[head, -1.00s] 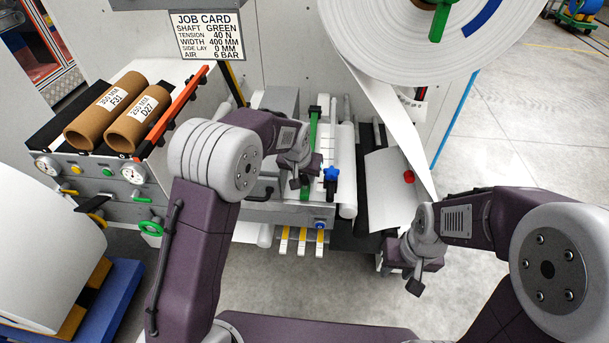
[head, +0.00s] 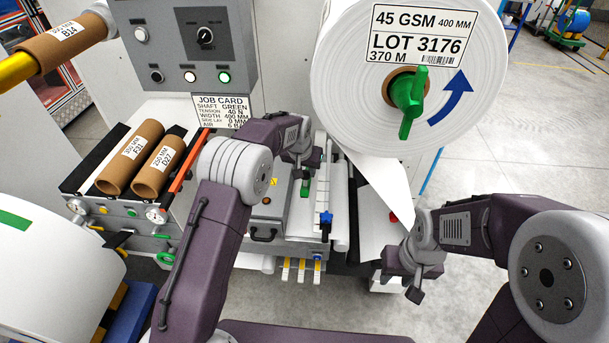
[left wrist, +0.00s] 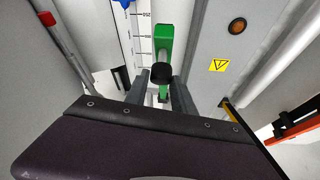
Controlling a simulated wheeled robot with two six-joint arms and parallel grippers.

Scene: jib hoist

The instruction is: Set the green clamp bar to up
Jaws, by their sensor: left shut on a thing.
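The green clamp bar (head: 305,188) stands on the white table of the machine. In the head view only a short green part shows below my left gripper (head: 298,158), whose arm hides the rest. In the left wrist view the green bar (left wrist: 166,42) ends in a black knob (left wrist: 162,74) between the fingers of my left gripper (left wrist: 161,84), which is shut on the bar's knob end. The bar looks raised off the table; its exact angle I cannot tell. My right gripper (head: 412,285) hangs low at the right, away from the bar; its fingers are unclear.
A blue star knob (head: 326,218) is close to the bar's right. A large white paper roll (head: 345,70) hangs above right, its web running down. Two brown cores (head: 130,157) lie on the stand at left. A control panel (head: 190,45) and job card (head: 222,111) are behind.

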